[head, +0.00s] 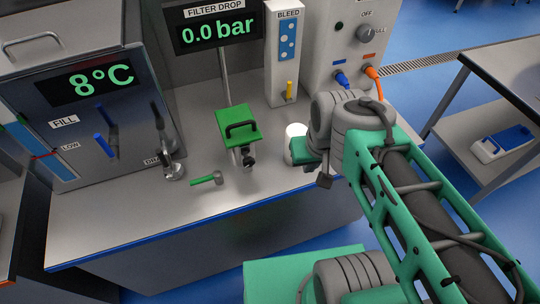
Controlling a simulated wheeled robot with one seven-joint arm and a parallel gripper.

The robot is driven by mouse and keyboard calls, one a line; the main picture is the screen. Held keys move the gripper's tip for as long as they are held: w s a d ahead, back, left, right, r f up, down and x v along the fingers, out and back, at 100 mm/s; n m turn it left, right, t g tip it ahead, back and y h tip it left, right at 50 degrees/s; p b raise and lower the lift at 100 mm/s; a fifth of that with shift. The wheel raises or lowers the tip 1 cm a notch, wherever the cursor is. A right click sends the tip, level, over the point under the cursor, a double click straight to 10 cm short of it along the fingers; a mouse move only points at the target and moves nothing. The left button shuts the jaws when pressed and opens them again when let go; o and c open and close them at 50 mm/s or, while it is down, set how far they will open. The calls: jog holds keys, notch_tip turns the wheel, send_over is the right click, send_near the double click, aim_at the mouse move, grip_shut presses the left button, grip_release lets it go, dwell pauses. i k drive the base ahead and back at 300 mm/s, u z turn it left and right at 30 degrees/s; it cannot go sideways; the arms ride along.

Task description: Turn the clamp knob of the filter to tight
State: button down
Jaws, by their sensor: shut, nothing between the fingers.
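The filter (237,124) stands in the middle of the steel counter, with a green top and a black handle. A small dark clamp knob (248,162) shows at its front, under the green top. Its setting cannot be read from here. My gripper (323,181) is to the right of the filter, near the counter's front edge. It is shut and empty, apart from the knob, and small and partly hidden by my wrist.
A white round object (296,131) stands between filter and wrist, partly hidden. The display (212,27) above reads 0.0 bar. A steel tank (90,125) stands left, a bleed panel (285,55) behind.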

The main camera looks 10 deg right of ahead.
aim_at(248, 161)
jog(key=z, duration=0.05)
jog(key=k, duration=0.7)
jog(key=u, duration=0.45)
jog(key=i, duration=0.5)
jog(key=u, duration=0.15)
jog(key=k, duration=0.2)
jog(key=u, duration=1.05)
jog(key=k, duration=1.15)
jog(key=u, duration=0.3)
jog(key=i, duration=0.95)
jog(key=u, duration=0.15)
